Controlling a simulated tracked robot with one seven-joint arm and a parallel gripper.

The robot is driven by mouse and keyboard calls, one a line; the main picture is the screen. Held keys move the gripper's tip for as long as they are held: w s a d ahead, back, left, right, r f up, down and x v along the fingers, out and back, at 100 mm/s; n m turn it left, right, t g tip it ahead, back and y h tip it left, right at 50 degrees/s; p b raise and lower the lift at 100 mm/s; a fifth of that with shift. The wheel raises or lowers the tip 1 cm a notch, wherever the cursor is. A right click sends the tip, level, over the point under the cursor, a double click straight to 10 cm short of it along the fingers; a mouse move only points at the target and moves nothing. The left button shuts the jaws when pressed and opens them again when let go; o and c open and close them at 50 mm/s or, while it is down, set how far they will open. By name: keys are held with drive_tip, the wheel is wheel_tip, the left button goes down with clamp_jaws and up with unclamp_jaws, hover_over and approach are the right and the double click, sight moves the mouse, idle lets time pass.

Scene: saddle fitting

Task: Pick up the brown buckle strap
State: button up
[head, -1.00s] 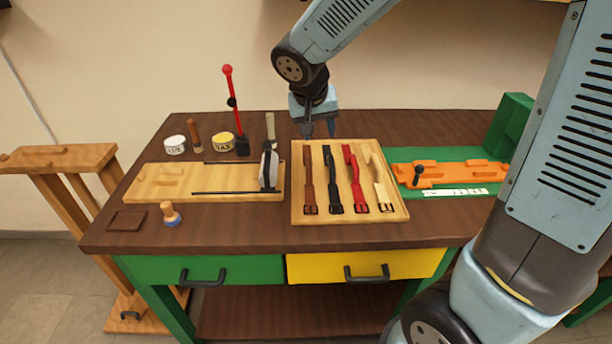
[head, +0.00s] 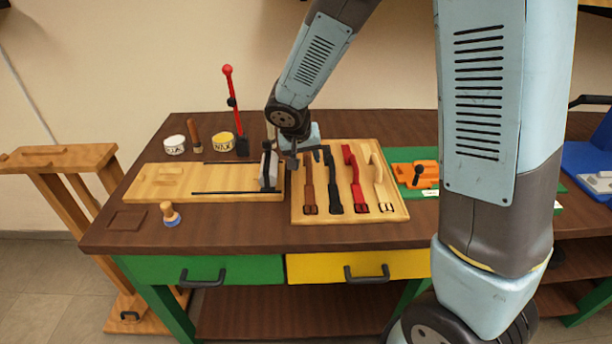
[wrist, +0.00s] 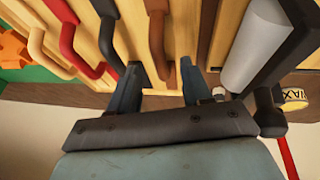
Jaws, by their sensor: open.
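The brown buckle strap (head: 309,186) lies on the light wooden tray (head: 350,216), leftmost in a row of straps, with its buckle toward the front. My gripper (head: 303,158) is at the strap's far end and hides part of it. In the wrist view the brown strap (wrist: 157,35) runs down between the two open fingers of my gripper (wrist: 160,75), one on each side of its curved end. I cannot tell how far above the tray the fingertips are. No grip on the strap shows.
The black strap (head: 332,183), red strap (head: 356,180) and cream strap (head: 381,185) lie to the right. A clamp-like upright piece (head: 268,168) on the pale board (head: 155,185) stands close on the left. A yellow wax tin (head: 223,141) is behind.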

sight(308, 163)
drive_tip(key=shift+w+x, duration=0.2)
drive_tip(key=shift+x, duration=2.45)
drive_tip(key=shift+r, duration=0.15)
drive_tip(key=shift+c, duration=0.3)
clamp_jaws()
